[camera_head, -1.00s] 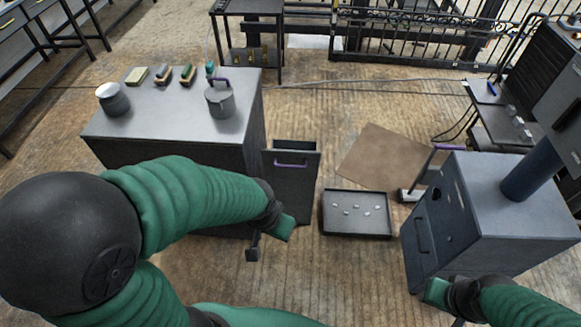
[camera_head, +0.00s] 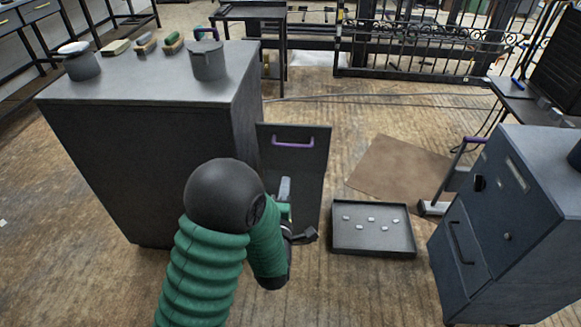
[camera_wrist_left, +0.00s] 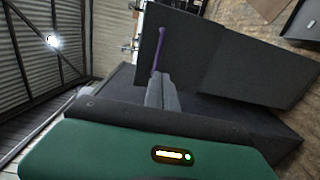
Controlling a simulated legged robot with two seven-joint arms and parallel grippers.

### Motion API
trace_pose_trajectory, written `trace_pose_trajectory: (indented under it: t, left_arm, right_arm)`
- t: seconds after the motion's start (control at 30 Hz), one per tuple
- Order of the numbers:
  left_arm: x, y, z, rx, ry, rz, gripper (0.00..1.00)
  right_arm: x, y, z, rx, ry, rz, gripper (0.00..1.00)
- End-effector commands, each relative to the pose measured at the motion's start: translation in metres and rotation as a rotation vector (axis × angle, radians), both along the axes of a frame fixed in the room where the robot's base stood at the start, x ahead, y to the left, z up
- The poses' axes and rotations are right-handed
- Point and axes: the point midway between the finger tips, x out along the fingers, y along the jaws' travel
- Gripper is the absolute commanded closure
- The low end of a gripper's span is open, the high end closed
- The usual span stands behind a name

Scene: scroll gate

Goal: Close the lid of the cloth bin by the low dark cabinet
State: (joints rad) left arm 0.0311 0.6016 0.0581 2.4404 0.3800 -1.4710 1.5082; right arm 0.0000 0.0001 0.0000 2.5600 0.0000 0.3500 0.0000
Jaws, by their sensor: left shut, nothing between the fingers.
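A dark upright bin panel (camera_head: 306,167) with a purple handle (camera_head: 293,142) stands against the right side of the dark cabinet (camera_head: 150,160). I take it as the cloth bin; I cannot tell how its lid stands. In the left wrist view the dark panel (camera_wrist_left: 225,55) and purple handle (camera_wrist_left: 159,48) lie ahead of the fingers. My left gripper (camera_head: 286,182) is shut and empty, in front of the panel, below the handle. Its grey fingers (camera_wrist_left: 160,80) point towards the panel; contact cannot be told. My arm hides the panel's lower left part. My right gripper is out of view.
A shallow black tray (camera_head: 374,250) with several small pale pieces lies on the floor right of the bin. A brown mat (camera_head: 400,167) is behind it. A blue-grey cabinet (camera_head: 530,200) stands at right. Cups and brushes sit on the dark cabinet's top.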

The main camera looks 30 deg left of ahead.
Motion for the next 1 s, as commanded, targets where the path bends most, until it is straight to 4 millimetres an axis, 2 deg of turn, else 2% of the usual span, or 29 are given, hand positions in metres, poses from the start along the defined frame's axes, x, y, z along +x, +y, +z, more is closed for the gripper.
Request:
trace_pose_trajectory:
  t: [0.6,0.77,1.0]
  left_arm:
    - [0.112,0.042,-0.003,0.004,0.0,-0.001,1.0]
    - [0.125,0.047,-0.002,0.003,0.002,-0.001,1.0]
    - [0.127,0.047,-0.001,0.004,0.005,-0.002,1.0]
  right_arm:
    - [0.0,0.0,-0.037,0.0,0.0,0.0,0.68]
    - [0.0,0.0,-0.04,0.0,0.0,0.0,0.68]
    - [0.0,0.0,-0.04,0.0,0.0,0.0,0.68]
